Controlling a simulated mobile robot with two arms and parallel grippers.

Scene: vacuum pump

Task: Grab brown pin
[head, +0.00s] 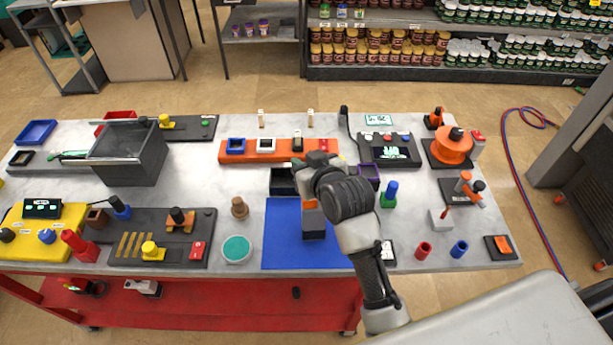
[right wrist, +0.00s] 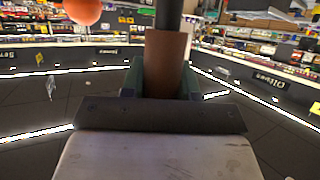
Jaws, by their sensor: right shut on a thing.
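My right gripper (right wrist: 162,82) is shut on a brown cylinder with a black upper part, the brown pin (right wrist: 165,62), which stands up between its dark green fingers in the right wrist view. A separate brown wooden piece (head: 239,207) stands on the table left of the blue mat (head: 285,250). My left gripper is not in view.
The grey table (head: 250,125) is crowded. An orange rack (head: 225,158) lies behind my arm, a dark open box (head: 128,160) stands left, and a black fixture with an orange disc (head: 453,147) stands right. A red tube (head: 423,250) and a blue tube (head: 459,249) stand near the front edge.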

